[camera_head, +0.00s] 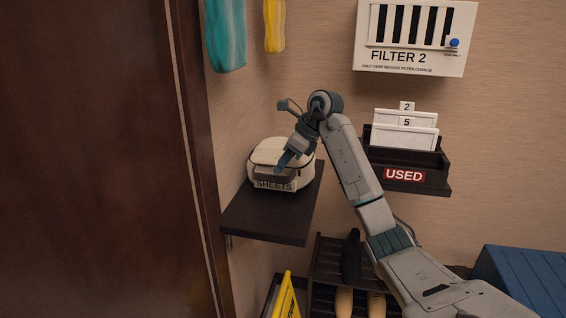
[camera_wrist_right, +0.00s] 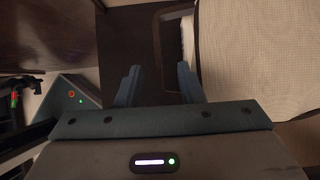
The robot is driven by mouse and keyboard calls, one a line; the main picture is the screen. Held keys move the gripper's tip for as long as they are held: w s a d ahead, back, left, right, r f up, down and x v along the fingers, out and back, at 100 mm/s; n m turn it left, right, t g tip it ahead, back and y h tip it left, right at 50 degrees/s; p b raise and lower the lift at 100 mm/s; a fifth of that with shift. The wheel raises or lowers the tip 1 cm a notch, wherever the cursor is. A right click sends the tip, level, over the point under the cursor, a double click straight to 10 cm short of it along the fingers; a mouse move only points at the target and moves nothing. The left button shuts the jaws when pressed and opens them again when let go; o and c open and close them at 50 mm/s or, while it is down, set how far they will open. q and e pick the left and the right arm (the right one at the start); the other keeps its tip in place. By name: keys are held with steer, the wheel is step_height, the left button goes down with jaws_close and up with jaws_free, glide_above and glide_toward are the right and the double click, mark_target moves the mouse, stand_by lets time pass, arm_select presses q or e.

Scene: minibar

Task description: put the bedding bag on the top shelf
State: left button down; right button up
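The bedding bag (camera_head: 264,154) is a cream zipped bag labelled SHEETS, sitting upright on a dark wall shelf (camera_head: 270,220). My right gripper (camera_head: 285,161) is at the bag's front right side in the head view, with its fingers pointing down and left, partly covering the bag. In the right wrist view my right gripper (camera_wrist_right: 158,84) shows its two fingers spread apart, with no held object visible between them. The bag's pale cloth (camera_wrist_right: 255,60) fills the right of that view, beside the right finger. Whether that finger touches it is unclear. My left gripper is not visible.
A dark door (camera_head: 90,160) stands at the left. Cloths (camera_head: 225,35) hang above the shelf. A tray marked USED (camera_head: 405,178) with white cards is at the right. Below are a shoe rack (camera_head: 325,262), a yellow sign (camera_head: 284,296) and a blue box (camera_head: 525,275).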

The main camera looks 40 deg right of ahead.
mark_target(270, 175)
steer(key=shift+x, duration=0.9)
steer(key=p+x, duration=0.2)
steer(key=x, duration=0.2)
steer(key=shift+w+a+f, duration=0.2)
steer(key=shift+a, duration=0.1)
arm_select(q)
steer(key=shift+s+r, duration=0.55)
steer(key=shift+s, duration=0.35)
arm_select(e)
jaws_close()
steer(key=shift+r, duration=0.1)
